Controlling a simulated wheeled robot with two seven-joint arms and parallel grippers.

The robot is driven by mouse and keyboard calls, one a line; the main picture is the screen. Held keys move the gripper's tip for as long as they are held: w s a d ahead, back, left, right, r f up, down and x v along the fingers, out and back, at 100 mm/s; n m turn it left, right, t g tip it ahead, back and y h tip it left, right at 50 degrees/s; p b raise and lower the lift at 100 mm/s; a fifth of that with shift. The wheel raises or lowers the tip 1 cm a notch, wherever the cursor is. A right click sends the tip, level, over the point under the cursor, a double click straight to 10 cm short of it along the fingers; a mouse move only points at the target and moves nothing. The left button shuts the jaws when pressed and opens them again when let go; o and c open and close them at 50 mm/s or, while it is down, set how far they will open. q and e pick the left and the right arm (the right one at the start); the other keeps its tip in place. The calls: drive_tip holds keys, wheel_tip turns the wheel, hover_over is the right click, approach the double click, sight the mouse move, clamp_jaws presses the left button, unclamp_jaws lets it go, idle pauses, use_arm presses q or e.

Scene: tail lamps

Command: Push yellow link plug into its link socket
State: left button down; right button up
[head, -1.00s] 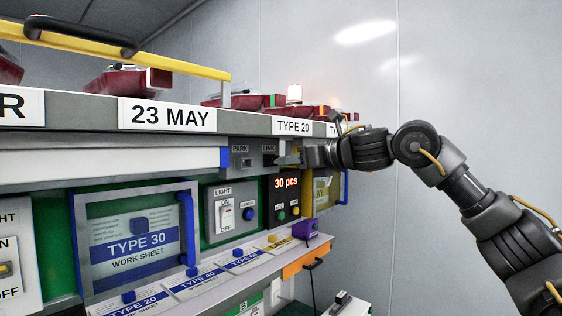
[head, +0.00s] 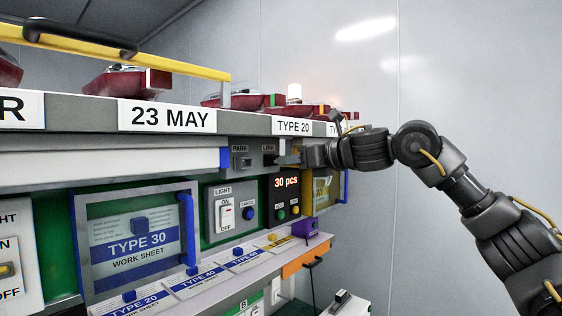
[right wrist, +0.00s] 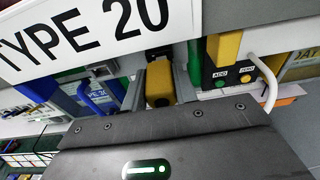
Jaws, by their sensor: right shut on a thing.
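My right gripper (head: 288,158) is at the panel under the TYPE 20 label, just right of the LINK socket (head: 270,160). It is shut on the yellow link plug (right wrist: 160,84), which shows with a dark end between the grey fingers in the right wrist view. In the head view the plug is hidden by the fingers, and I cannot tell whether it touches the socket. The PARK socket (head: 241,162) is left of LINK. My left gripper is not in view.
A shelf edge with labels (head: 167,117) runs just above the gripper. The 30 pcs counter (head: 286,183) and the light switch panel (head: 233,209) are below. Red lamps (head: 127,82) stand on the shelf. A blue-handled frame (head: 188,232) juts out left. The space right of the arm is clear.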

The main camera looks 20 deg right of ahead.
drive_tip(key=shift+w, duration=0.15)
drive_tip(key=shift+w+a+p, duration=0.45)
drive_tip(key=shift+w+p, duration=0.1)
drive_tip(key=o, duration=1.1)
drive_tip(key=shift+c, duration=0.2)
